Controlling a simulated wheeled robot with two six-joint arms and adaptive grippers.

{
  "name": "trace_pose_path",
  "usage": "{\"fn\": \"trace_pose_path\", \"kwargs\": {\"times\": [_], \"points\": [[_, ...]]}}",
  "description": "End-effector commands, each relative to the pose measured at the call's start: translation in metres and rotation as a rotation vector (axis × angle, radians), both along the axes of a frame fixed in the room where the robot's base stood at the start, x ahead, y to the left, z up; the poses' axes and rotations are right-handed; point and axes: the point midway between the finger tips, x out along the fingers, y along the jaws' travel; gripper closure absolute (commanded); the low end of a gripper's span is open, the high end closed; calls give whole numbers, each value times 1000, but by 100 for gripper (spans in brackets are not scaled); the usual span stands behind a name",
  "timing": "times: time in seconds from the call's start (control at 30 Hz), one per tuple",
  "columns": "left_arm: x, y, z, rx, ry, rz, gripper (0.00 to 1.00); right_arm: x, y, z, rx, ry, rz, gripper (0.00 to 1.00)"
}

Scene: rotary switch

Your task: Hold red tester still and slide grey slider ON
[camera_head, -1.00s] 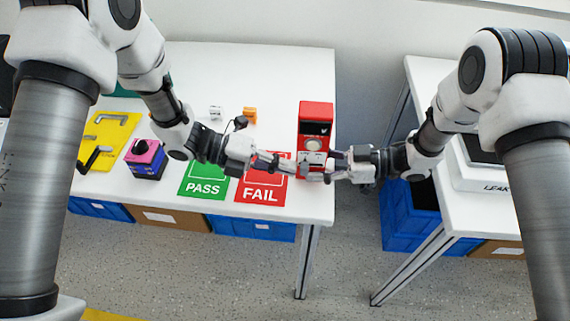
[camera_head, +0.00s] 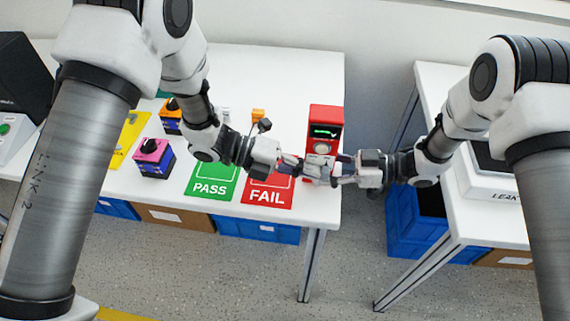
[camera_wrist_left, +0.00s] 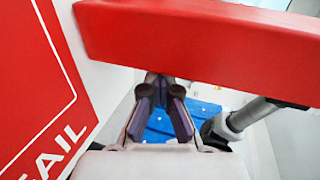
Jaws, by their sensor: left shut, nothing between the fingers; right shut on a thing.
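The red tester (camera_head: 325,112) stands upright at the right end of the table, with a lit green display (camera_head: 325,132) and a pale round dial below it. My left gripper (camera_head: 305,168) is shut and empty at the lower front of the tester. My right gripper (camera_head: 338,170) is shut on the tester's lower right side. The grey slider cannot be made out behind the fingers. In the left wrist view, the tester's red body (camera_wrist_left: 210,42) crosses the top, just beyond my left fingertips (camera_wrist_left: 160,82).
The green PASS mat (camera_head: 211,183) and red FAIL mat (camera_head: 266,192) lie left of the tester. A pink-topped block (camera_head: 153,152), a yellow mat (camera_head: 130,135) and an orange piece (camera_head: 258,115) are farther left. Blue bins (camera_head: 405,205) stand on the floor.

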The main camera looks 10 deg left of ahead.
Motion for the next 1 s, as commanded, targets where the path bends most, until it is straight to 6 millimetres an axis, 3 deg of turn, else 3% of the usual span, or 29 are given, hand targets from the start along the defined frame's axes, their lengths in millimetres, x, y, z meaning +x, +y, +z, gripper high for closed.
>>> {"fn": "trace_pose_path", "kwargs": {"times": [0.17, 0.53, 0.7, 0.93, 0.97, 1.0], "points": [[1, 25, 0, -4, 0, 6, 100, 0, 0, 0, 0, 1, 0, 86], [-1, 117, 25, -5, -4, 6, 100, 0, 0, -1, -1, 1, 0, 87], [-2, 134, 29, -2, 0, 2, 100, 0, 0, -1, -1, 1, 1, 87], [-3, 135, 30, 0, 1, 1, 100, 0, 0, -1, -1, 1, 0, 87], [-3, 135, 30, 0, 1, 1, 100, 0, 0, -1, -1, 1, 0, 40], [-3, 135, 30, 0, 1, 1, 100, 0, 0, -1, -1, 1, 0, 26]]}}
